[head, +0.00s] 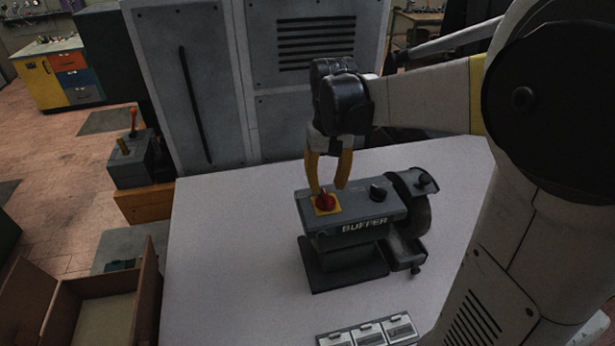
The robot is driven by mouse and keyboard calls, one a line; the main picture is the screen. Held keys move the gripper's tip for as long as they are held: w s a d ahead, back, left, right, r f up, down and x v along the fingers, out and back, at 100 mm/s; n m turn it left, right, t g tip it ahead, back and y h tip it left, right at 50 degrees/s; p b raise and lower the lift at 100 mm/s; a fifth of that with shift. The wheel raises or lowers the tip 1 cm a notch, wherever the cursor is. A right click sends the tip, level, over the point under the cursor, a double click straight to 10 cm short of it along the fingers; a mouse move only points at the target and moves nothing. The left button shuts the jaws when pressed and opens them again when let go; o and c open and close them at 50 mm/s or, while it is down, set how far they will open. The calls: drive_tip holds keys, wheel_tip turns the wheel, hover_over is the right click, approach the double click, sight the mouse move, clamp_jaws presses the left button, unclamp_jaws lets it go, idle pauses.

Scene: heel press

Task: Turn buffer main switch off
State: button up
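The grey buffer (352,227) stands on the white table, with its name lettered on the front. Its main switch, a red knob (325,202) on a yellow square plate, is on the left end of the top face. My gripper (329,191) points down over that end, its two yellow fingers apart. The left finger's tip is close to the red knob; the right finger's tip is to the right of it and behind. I cannot tell whether either finger touches the knob. The knob's exact setting is too small to read.
A tray with several lidded compartments (369,332) lies at the table's front edge. Grey cabinets (190,80) stand behind. The white table's (235,250) left side is clear.

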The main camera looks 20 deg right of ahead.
sight(326, 195)
drive_tip(key=shift+f, duration=2)
clamp_jaws()
drive_tip(key=shift+n, duration=0.3)
drive_tip(key=n+b, duration=0.1)
drive_tip(key=n, duration=0.3)
drive_tip(key=shift+n, duration=2.2)
